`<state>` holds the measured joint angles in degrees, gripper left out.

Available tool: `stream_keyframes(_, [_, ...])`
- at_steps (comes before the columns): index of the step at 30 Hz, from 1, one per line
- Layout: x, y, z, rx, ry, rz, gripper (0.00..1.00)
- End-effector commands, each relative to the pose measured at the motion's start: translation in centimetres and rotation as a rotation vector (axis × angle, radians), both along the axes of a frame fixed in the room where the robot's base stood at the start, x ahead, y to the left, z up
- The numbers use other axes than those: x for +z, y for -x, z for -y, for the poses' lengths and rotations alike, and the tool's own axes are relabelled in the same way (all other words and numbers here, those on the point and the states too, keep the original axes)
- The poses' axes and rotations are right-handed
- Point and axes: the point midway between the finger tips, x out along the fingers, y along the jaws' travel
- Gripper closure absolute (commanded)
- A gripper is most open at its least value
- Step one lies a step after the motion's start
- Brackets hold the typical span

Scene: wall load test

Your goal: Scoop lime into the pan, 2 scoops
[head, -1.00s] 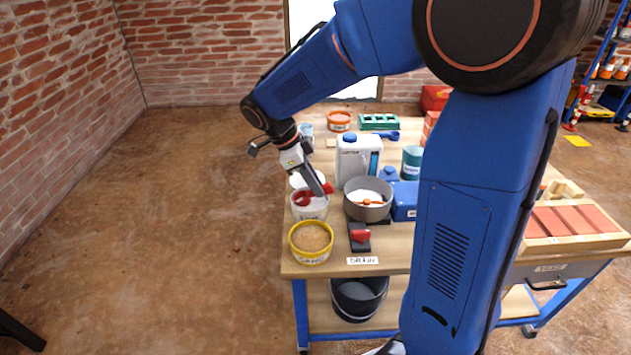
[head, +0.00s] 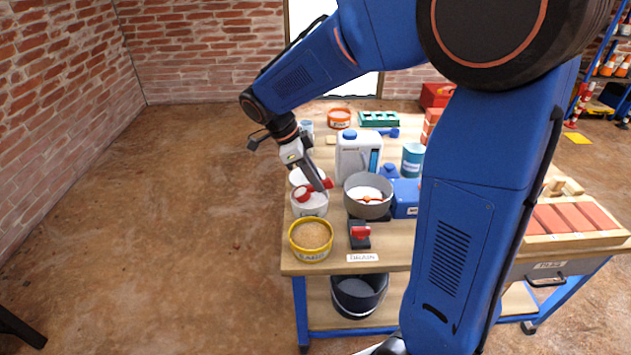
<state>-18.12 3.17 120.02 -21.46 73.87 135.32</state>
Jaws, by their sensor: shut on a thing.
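My gripper (head: 318,182) is shut on the handle of a red scoop (head: 327,184). The scoop's bowl is just above a white tub (head: 311,209) of white powder at the table's left edge, and white shows inside the bowl. The tub's label is too small to read. The grey pan (head: 360,211) stands to the right of that tub. It has white material in it and a small orange object (head: 371,199) that I cannot identify.
A yellow-rimmed tub of sand (head: 311,256) stands in front, and another white tub (head: 297,177) behind. A red-and-black device (head: 360,236) sits before the pan, near a "DRAIN" label (head: 362,257). A white jug (head: 350,160) stands behind the pan. A dark bucket (head: 358,303) is on the lower shelf.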

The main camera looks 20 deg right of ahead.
Motion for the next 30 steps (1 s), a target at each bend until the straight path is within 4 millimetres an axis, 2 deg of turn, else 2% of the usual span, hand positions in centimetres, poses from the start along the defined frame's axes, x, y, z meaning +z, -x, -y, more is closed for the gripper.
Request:
stream_keyframes(21, [4.5,0.0,0.0,0.0,-0.001,0.001,1.0])
stream_keyframes(30, [4.9,0.0,0.0,0.0,0.0,0.0,1.0])
